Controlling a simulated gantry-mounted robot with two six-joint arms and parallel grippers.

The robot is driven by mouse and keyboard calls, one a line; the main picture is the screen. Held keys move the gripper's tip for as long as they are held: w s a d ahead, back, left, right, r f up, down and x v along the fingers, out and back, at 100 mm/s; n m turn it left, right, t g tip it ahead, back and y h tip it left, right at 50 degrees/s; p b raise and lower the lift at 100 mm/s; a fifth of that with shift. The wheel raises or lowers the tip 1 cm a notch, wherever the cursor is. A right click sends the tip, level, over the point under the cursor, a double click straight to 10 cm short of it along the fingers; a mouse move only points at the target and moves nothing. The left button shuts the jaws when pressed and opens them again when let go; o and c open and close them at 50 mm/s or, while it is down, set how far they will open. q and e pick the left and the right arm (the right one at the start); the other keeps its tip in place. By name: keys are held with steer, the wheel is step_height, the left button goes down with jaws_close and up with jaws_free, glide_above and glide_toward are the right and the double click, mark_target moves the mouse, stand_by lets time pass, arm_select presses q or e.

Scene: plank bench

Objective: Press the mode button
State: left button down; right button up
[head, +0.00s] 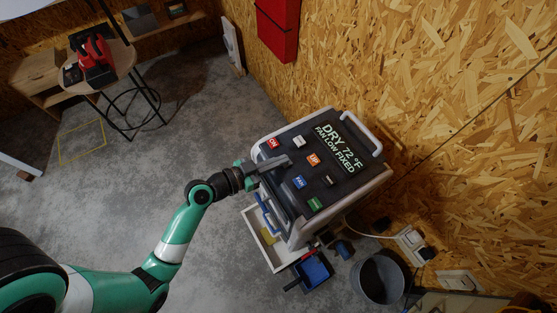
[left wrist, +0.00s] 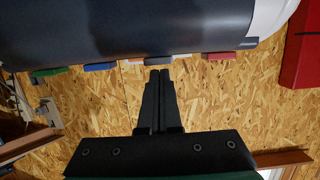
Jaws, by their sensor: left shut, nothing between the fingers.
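The appliance has a dark sloped control panel (head: 338,182) with a lit display (head: 338,147) reading "DRY 72 °F FAN LOW FIXED". Its buttons include a red ON button (head: 273,143), an orange UP button (head: 313,160), a blue FAN button (head: 298,182) and a green button (head: 316,204) whose label I cannot read clearly. I cannot read a mode label on any button. My left gripper (head: 284,161) is shut and empty over the panel, between the red and blue buttons. In the left wrist view its fingertips (left wrist: 160,72) point at a grey button (left wrist: 158,61); contact is unclear.
A white button (head: 298,141) and a dark button (head: 328,181) are also on the panel. A pale handle (head: 364,132) rises at the panel's far side. A bucket (head: 377,279) and a blue bin (head: 315,270) stand below. The OSB wall (head: 440,110) is close behind.

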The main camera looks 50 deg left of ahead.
arm_select(q)
step_height(320, 180, down, 2)
steer(key=shift+f+b, duration=0.15)
steer(key=shift+b, duration=1)
steer(key=shift+r+p, duration=0.35)
steer(key=shift+p, duration=0.15)
steer(key=r+p, duration=0.2)
steer(key=r, duration=0.1)
steer(key=r+p, duration=0.1)
steer(key=shift+s+r+p, duration=0.25)
steer(key=shift+r+p, duration=0.05)
steer(key=p+v, duration=0.8)
steer(key=v, duration=0.1)
steer(key=shift+s+f, duration=0.15)
steer(key=shift+f, duration=0.05)
steer(key=shift+a, duration=0.15)
